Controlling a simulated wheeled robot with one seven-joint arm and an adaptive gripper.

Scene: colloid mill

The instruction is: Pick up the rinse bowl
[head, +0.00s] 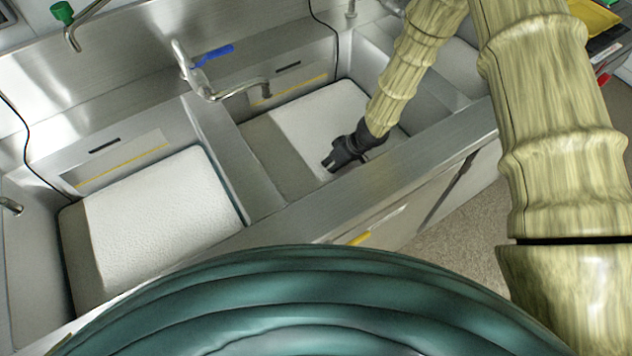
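I see no rinse bowl that I can make out in the head view. My gripper (331,163) is dark and small, at the end of my pale ribbed arm. It points down and left over the right sink basin (262,160), near the basin's front wall. I cannot tell its height above the basin floor, nor whether its fingers are apart. No held object shows. My arm hides part of the right basin.
A steel partition (228,165) separates the right basin from the left basin (155,215). Both have white textured floors. A blue-handled faucet (208,75) reaches over the right basin. A green-knobbed tap (65,22) is at upper left. Yellow and red items (592,20) lie at upper right.

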